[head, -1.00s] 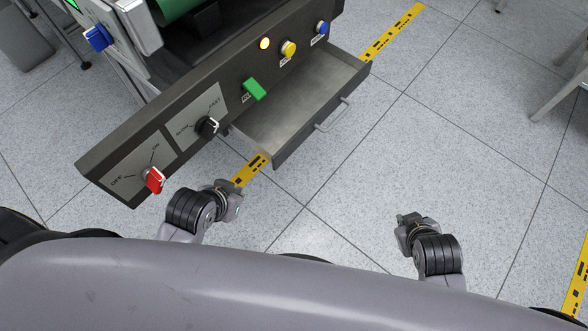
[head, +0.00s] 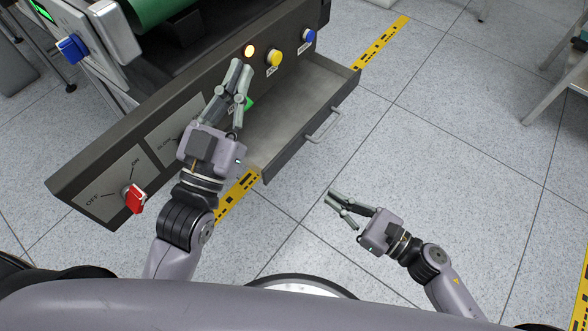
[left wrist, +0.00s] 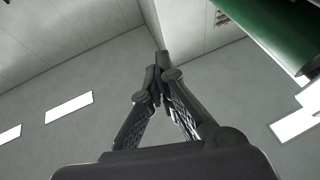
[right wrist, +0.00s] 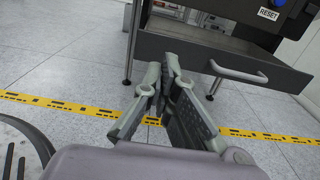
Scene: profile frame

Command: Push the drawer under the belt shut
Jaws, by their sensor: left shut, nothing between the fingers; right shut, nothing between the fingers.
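The grey metal drawer (head: 268,158) under the belt's control panel stands pulled out, and its inside looks empty. Its bar handle (head: 323,125) is on the front face and also shows in the right wrist view (right wrist: 238,72). My left gripper (head: 240,80) is shut and raised in front of the panel, covering part of the green button (head: 249,103). In the left wrist view its fingers (left wrist: 158,75) point up at the wall and ceiling. My right gripper (head: 334,204) is shut, empty and apart from the drawer, short of its front face.
The control panel (head: 90,178) carries a red switch (head: 135,198), a yellow button (head: 274,58), a blue button (head: 309,36) and a lit lamp (head: 249,51). The green belt (head: 158,8) is above. Yellow floor tape (head: 382,42) runs below. Floor right of the drawer is clear.

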